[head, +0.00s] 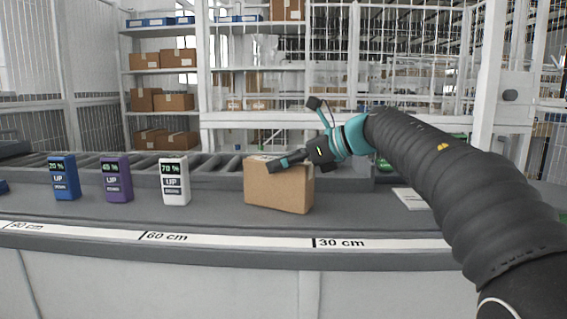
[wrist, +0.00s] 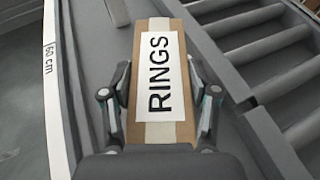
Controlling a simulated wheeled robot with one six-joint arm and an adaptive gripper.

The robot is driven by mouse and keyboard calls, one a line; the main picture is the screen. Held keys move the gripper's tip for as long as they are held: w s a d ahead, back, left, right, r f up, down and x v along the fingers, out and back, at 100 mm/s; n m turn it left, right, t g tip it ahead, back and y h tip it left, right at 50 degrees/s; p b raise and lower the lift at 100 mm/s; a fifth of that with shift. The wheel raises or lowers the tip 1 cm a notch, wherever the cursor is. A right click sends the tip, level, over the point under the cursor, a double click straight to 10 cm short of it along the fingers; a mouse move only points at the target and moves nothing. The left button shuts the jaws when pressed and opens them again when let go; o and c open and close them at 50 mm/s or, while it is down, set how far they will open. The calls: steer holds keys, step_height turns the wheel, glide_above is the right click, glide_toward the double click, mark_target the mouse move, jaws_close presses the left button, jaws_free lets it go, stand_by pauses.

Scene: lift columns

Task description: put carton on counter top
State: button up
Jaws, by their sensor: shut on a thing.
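A roller conveyor (head: 215,165) runs behind. A white sheet (head: 410,198) lies to the right. A centimetre scale (head: 240,240) lines the front edge. Shelves with cartons stand farther back.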

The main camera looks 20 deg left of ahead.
steer(key=shift+f, duration=0.15)
steer(key=o, duration=1.5)
steer(key=shift+c, duration=0.2)
steer(key=shift+r, duration=0.2)
steer(key=v, duration=1.2)
